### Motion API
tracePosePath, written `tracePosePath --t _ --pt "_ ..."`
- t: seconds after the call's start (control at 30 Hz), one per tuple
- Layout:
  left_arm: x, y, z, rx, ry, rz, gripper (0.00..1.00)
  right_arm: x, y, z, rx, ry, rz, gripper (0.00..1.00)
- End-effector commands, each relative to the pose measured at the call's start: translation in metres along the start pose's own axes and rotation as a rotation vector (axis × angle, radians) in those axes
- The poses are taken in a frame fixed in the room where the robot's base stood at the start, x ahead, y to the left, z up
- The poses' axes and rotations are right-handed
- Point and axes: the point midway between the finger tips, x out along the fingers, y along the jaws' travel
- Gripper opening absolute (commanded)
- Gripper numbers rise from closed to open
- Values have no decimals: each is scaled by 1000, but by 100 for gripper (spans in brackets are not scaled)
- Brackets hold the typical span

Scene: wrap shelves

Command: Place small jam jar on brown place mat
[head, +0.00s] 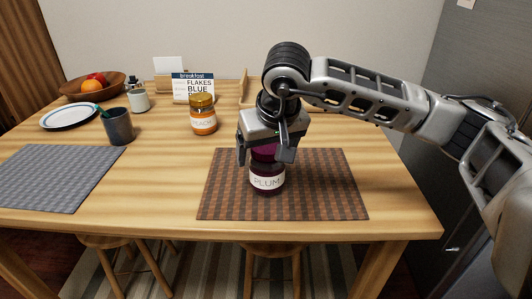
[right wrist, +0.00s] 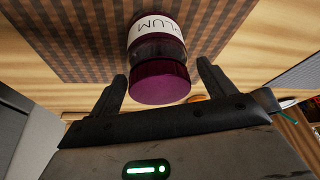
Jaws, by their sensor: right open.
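A small jam jar (head: 267,180) with dark purple content, a purple lid and a white PLUM label stands upright on the brown place mat (head: 327,192). In the right wrist view the jar (right wrist: 158,48) shows with its lid between the fingertips, with gaps at the sides. My right gripper (head: 266,157) is above the jar, its open fingers on either side of the lid. The brown checked mat (right wrist: 85,38) also shows behind the jar in the right wrist view. My left gripper is not in view.
An orange jar labelled PEACH (head: 203,117) stands behind the mat. The table between the two mats is clear.

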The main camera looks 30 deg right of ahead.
Motion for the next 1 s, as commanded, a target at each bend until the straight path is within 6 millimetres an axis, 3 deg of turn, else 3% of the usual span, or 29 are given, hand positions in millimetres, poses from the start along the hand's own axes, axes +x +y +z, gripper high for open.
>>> tracePosePath --t 0.2,0.4,0.6,1.0 --pt "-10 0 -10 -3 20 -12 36 -52 0 -2 -1 7 -1 82" --pt "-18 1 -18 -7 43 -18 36 -87 0 -1 0 4 0 82" --pt "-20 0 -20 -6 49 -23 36 -102 0 0 0 2 0 82" --pt "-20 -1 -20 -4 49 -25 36 -103 0 0 0 1 1 82"
